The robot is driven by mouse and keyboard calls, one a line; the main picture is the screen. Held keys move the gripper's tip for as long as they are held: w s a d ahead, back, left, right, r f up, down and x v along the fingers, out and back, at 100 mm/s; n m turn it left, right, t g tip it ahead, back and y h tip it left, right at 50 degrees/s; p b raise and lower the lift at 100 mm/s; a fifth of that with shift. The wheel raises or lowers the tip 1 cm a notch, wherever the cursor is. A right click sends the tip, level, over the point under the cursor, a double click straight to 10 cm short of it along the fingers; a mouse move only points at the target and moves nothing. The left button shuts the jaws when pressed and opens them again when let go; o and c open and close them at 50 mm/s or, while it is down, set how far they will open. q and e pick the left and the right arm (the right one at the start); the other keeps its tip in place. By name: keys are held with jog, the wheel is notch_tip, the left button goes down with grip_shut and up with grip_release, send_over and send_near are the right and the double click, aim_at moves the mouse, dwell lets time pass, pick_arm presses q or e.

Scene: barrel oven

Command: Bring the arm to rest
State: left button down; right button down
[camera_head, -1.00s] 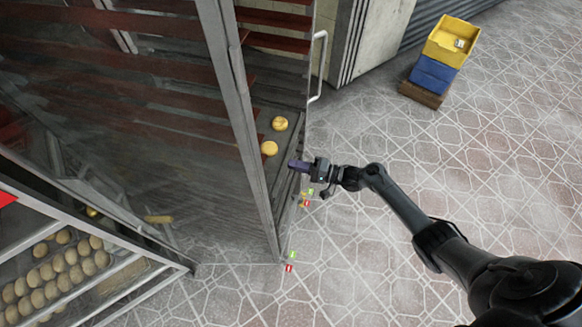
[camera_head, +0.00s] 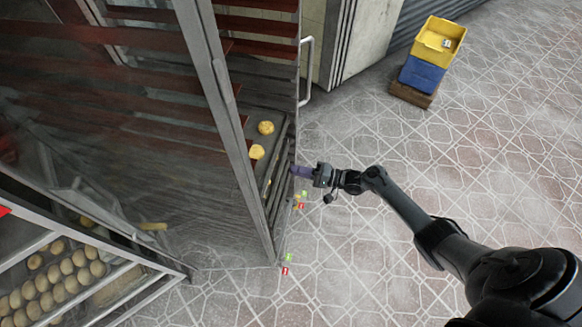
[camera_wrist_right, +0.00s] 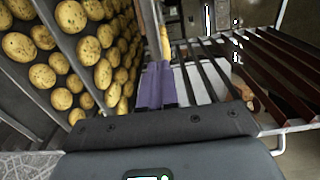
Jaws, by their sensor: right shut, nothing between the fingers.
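My right arm comes in from the lower right in the head view. Its gripper (camera_head: 301,171) has purple fingers, is shut and holds nothing. It is beside the lower right edge of the tall metal and glass oven cabinet (camera_head: 218,85), just right of two round buns (camera_head: 257,152) inside. Whether it touches the cabinet I cannot tell. In the right wrist view the closed fingers (camera_wrist_right: 156,86) point forward between bun-laden trays (camera_wrist_right: 60,35) on the left and dark slats (camera_wrist_right: 250,65) on the right. My left gripper is not in view.
A vertical handle (camera_head: 307,70) stands out from the cabinet above my right gripper. A tray of buns (camera_head: 45,295) is at lower left. Stacked yellow and blue crates (camera_head: 433,62) stand at upper right. The tiled floor (camera_head: 480,160) between is clear.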

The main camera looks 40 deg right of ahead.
jog(key=v, duration=0.8)
jog(key=s+a+f, duration=0.2)
jog(key=s+f, duration=0.2)
jog(key=s, duration=0.1)
jog(key=s+a+r+n+g+h, duration=0.1)
jog(key=s+a+n+g, duration=0.15)
jog(key=a, duration=0.75)
jog(key=s+a+r+n+g+h, duration=0.1)
jog(key=s+a+n+h, duration=0.15)
jog(key=a, duration=0.75)
jog(key=s+d+r+n+g+h, duration=0.1)
jog(key=d+r+n+h, duration=0.15)
jog(key=r, duration=0.25)
jog(key=s+d+r+n+g+h, duration=0.1)
jog(key=r+g+h, duration=0.15)
jog(key=r, duration=0.35)
jog(key=s+d+n+g+h, duration=0.2)
jog(key=s+d+n+g, duration=0.15)
jog(key=s, duration=0.25)
notch_tip(320, 180, up, 18)
jog(key=p, duration=1.8)
jog(key=shift+a, duration=0.25)
jog(key=shift+s+r, duration=0.1)
jog(key=shift+r, duration=0.05)
